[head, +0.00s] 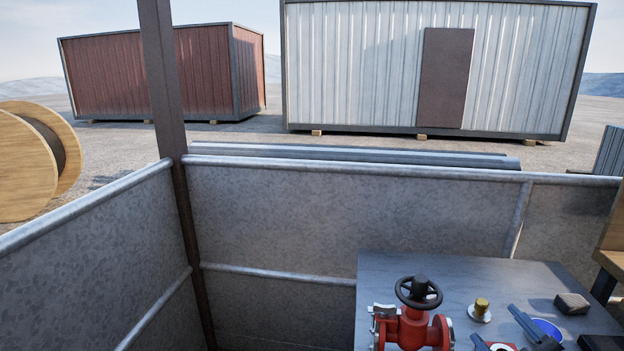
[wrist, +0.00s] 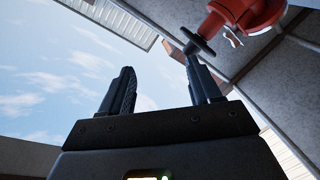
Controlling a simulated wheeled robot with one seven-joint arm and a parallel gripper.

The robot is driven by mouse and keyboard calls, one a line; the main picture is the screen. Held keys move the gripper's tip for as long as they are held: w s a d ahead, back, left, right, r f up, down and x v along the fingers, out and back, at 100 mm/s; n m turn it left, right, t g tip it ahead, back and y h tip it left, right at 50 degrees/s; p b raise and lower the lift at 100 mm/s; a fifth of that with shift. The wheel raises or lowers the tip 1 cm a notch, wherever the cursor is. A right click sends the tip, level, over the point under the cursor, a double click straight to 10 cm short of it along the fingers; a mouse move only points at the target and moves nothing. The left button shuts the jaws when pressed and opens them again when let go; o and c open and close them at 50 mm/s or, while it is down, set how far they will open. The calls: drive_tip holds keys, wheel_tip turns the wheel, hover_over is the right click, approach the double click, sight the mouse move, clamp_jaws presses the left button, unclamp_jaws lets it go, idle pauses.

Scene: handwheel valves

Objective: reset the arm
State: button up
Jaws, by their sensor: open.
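A red valve (head: 408,328) with a dark round handwheel (head: 419,292) stands on the grey table at the lower right of the head view. In the wrist view the red valve body (wrist: 240,14) is at the top right, and its dark handwheel (wrist: 198,42) shows close to the tip of the right finger. My gripper (wrist: 160,66) is open, with nothing between its two dark fingers. In the head view its fingers (head: 493,322) show at the bottom edge, to the right of the valve. Whether a finger touches the wheel cannot be told.
The grey table (head: 450,270) also bears a brass fitting (head: 481,308), a dark block (head: 572,303) and a blue round item (head: 547,328). Metal panels with rails (head: 350,215) enclose the place behind and at left. A brown post (head: 168,120) rises at left.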

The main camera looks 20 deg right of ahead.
drive_tip(key=s+a+f+m+y, duration=0.2)
drive_tip(key=s+a+y, duration=0.1)
drive_tip(key=s+a, duration=0.6)
drive_tip(key=s+a+f+m+y, duration=0.2)
drive_tip(key=s+a+y, duration=0.2)
drive_tip(key=s+a, duration=0.5)
drive_tip(key=s, duration=0.4)
drive_tip(key=shift+a, duration=0.4)
